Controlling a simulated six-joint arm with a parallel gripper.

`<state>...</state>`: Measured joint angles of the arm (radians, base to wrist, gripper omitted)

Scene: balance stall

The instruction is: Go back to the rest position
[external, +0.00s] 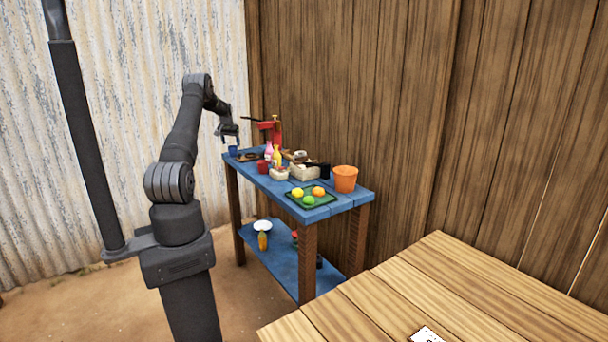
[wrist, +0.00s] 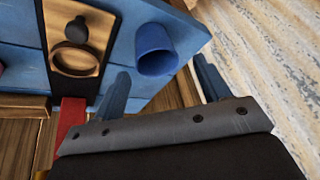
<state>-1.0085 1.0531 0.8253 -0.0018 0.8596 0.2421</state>
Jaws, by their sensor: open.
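My gripper (external: 230,139) is at the far left end of the blue table (external: 331,209), above its edge. In the wrist view my gripper (wrist: 163,80) shows two blue fingers spread apart with nothing held between them. A blue cup (wrist: 156,50) stands on the table just beyond the fingertips, apart from them as far as I can tell. The same blue cup (external: 233,151) shows below my gripper in the external view. My arm reaches out from its column on the left.
A green tray (external: 296,201) with colored balls and an orange bucket (external: 345,179) stand at the table's near end. Bottles, a red scale (external: 267,126) and small containers crowd the middle. A wooden wall is behind. A wooden table (external: 440,290) is at lower right.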

